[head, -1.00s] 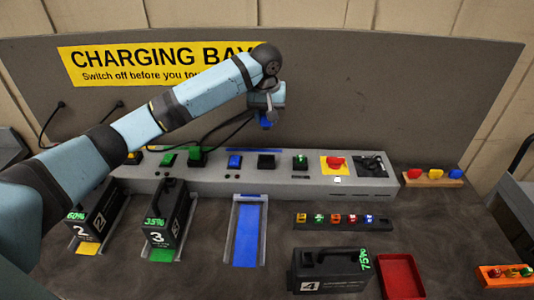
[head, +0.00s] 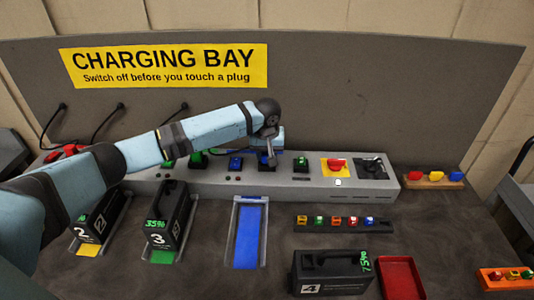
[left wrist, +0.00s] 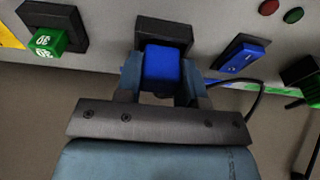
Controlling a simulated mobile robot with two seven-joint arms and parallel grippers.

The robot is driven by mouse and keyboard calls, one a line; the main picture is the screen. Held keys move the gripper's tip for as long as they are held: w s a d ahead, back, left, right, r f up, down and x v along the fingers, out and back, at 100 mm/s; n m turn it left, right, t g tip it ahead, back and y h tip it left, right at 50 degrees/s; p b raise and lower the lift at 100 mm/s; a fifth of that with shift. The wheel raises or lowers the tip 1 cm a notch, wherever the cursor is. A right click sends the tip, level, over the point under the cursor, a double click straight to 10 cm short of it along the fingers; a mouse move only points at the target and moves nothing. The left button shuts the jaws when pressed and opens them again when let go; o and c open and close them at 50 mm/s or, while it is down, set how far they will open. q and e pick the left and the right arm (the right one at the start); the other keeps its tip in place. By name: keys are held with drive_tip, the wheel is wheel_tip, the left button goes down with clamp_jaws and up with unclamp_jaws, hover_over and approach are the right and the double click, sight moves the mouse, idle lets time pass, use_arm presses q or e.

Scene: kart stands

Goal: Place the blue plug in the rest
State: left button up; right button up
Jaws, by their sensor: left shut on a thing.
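My left gripper (head: 268,158) is over the grey console, at the black rest between the blue switch and the green knob. In the left wrist view its two fingers are shut on the blue plug (left wrist: 161,66). The plug is at the black rest (left wrist: 165,30), overlapping its near edge. I cannot tell how deep the plug sits in it. In the head view the gripper hides most of the plug and rest. A black cable (left wrist: 252,101) curves beside the gripper. My right gripper is not in view.
The console (head: 320,187) carries a blue switch (head: 235,162), a green knob (head: 300,163) and a red button (head: 336,164). Batteries 2 (head: 95,222) and 3 (head: 166,218) stand in bays. The blue bay (head: 247,235) is empty. Battery 4 (head: 330,272) is beside a red tray (head: 403,277).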

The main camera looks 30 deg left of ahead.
use_arm(q)
drive_tip(key=o, duration=0.9)
drive_tip(key=shift+f, duration=0.1)
drive_tip(key=shift+r, duration=0.25)
drive_tip(key=r, duration=0.4)
drive_tip(key=s+r, duration=0.1)
drive_tip(key=r, duration=0.2)
drive_tip(key=d+r, duration=0.1)
drive_tip(key=r, duration=0.3)
drive_tip(key=shift+s+r, duration=0.3)
drive_tip(key=shift+r, duration=0.05)
